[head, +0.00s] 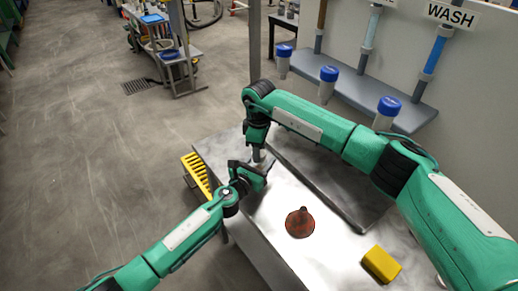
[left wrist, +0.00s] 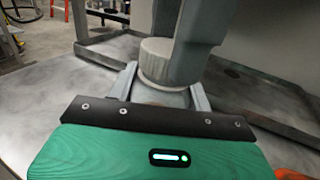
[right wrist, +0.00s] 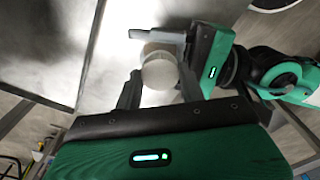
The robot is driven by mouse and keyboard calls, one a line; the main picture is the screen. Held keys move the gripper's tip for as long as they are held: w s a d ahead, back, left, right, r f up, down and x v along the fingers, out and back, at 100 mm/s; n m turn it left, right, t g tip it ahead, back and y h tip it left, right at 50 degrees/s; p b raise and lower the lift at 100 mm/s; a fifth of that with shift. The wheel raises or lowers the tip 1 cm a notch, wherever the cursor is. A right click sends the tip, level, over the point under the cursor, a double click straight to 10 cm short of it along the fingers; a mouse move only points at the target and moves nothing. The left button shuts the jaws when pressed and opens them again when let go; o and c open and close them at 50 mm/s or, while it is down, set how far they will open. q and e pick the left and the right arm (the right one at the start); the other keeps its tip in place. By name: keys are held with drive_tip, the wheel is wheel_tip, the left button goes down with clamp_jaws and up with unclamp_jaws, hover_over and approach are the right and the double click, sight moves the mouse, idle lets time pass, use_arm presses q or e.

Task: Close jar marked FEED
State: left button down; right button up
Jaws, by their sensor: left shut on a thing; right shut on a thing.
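A small jar (left wrist: 165,97) with a pale ribbed lid (left wrist: 158,60) is held between my two grippers at the far left end of the metal table. My left gripper (left wrist: 163,88) is shut around the jar's body from the side. My right gripper (right wrist: 160,82) comes from above and is shut on the lid, whose round top (right wrist: 160,71) shows between its fingers. The lid sits on top of the jar; whether it is fully seated I cannot tell. In the head view the grippers mostly hide the jar, and no FEED marking is readable.
A dark red cone-shaped thing (head: 300,223) and a yellow block (head: 381,264) stand on the table (head: 275,250). A yellow slotted rack (head: 196,173) is beside the table's left edge.

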drive_tip(key=shift+m, duration=1.4)
drive_tip(key=o, duration=0.9)
drive_tip(key=shift+o, duration=0.2)
drive_tip(key=shift+r, duration=0.1)
drive_tip(key=shift+r, duration=2.15)
drive_tip(key=shift+c, duration=0.2)
